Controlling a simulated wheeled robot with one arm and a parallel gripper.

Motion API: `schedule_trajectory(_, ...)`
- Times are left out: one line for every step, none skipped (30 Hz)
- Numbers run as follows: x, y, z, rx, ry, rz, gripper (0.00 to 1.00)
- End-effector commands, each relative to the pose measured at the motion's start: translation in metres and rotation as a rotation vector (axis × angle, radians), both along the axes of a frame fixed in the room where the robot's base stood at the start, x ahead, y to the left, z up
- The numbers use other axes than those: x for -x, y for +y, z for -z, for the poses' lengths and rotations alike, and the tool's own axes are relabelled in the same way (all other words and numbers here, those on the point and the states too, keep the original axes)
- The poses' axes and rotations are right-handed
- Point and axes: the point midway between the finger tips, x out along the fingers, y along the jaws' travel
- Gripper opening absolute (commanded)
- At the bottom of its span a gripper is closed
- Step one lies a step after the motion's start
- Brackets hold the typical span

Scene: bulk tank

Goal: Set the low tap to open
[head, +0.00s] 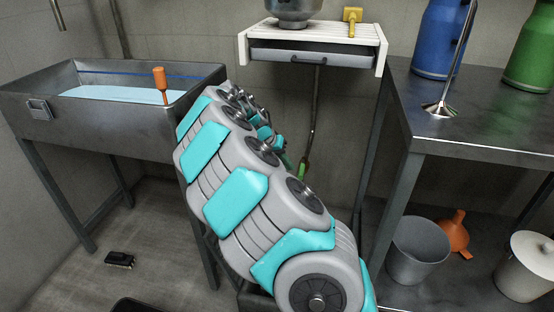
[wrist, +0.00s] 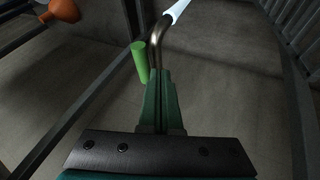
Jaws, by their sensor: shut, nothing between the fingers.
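The low tap shows as a bright green handle (head: 303,168) at the lower end of a thin pipe below the white shelf in the head view. In the wrist view the green handle (wrist: 139,62) is a short cylinder, just left of my fingertips, beside a bent metal pipe (wrist: 158,35). My gripper (wrist: 160,72) is shut and empty, its dark green fingers together. Its tips are close to the handle and pipe; I cannot tell if they touch. The tap's joint and body are largely hidden. My arm covers much of the head view's middle.
A steel sink (head: 90,128) with bluish liquid stands at the left. A white slatted shelf (head: 320,38) hangs on the wall above the pipe. At the right is a metal table (head: 480,125), with a grey bucket (head: 418,255) and orange funnel (head: 456,235) below it.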

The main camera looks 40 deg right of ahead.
Motion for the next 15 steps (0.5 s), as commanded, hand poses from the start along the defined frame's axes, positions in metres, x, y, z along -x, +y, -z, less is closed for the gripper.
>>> schedule_trajectory(0.0033, -0.0029, 0.0002, 0.002, -0.001, 0.002, 0.0)
schedule_trajectory(0.0045, -0.0042, 0.0004, 0.001, 0.0, 0.001, 0.0)
schedule_trajectory(0.006, -0.0055, 0.0008, 0.001, 0.0, 0.0, 0.0)
schedule_trajectory(0.0069, -0.0063, 0.0011, 0.001, 0.0, 0.0, 0.0)
schedule_trajectory(0.0076, -0.0067, 0.0013, 0.001, 0.0, 0.0, 0.0)
schedule_trajectory(0.0082, -0.0072, 0.0015, 0.001, 0.001, 0.0, 0.0)
schedule_trajectory(0.0086, -0.0074, 0.0017, 0.001, 0.001, 0.0, 0.0)
schedule_trajectory(0.0086, -0.0074, 0.0017, 0.001, 0.001, 0.0, 0.0)
schedule_trajectory(0.0087, -0.0075, 0.002, 0.001, 0.001, 0.0, 0.0)
schedule_trajectory(0.0086, -0.0074, 0.002, 0.001, 0.001, 0.0, 0.0)
schedule_trajectory(0.0086, -0.0074, 0.0019, 0.001, 0.001, 0.0, 0.0)
schedule_trajectory(0.0084, -0.0073, 0.0019, 0.001, 0.001, 0.0, 0.0)
schedule_trajectory(0.0085, -0.0073, 0.0019, 0.001, 0.001, 0.0, 0.0)
schedule_trajectory(0.0084, -0.0073, 0.002, 0.001, 0.001, 0.0, 0.0)
schedule_trajectory(0.0086, -0.0073, 0.0021, 0.001, 0.001, 0.0, 0.0)
